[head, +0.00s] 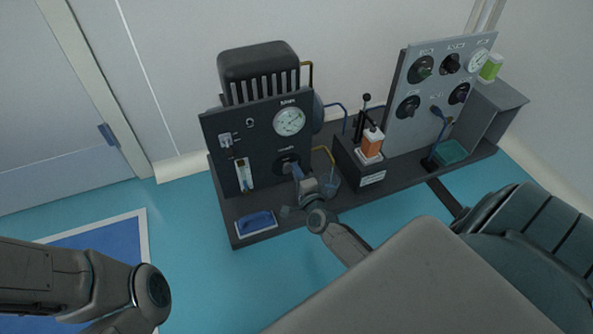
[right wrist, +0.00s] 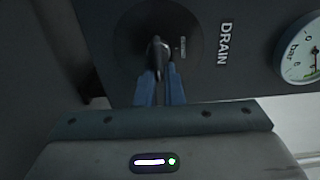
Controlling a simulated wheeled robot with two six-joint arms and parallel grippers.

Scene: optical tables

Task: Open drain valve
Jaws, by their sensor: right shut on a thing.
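The drain valve is a dark round knob (head: 284,160) low on the front of a black panel, below a white gauge. In the right wrist view the drain valve (right wrist: 160,47) has a dark disc and a small handle, with the word DRAIN printed beside it. My right gripper (head: 296,172) reaches the panel front. In the right wrist view its blue fingers (right wrist: 158,75) are shut on the valve's handle and hide part of it. My left arm shows at the lower left of the head view, but its gripper is out of the picture.
A pressure gauge (head: 289,122) sits above the valve. A blue tray (head: 256,222) lies at the bench's front left. A box with an orange-and-white block (head: 371,145) and a grey panel of knobs (head: 425,85) stand to the right.

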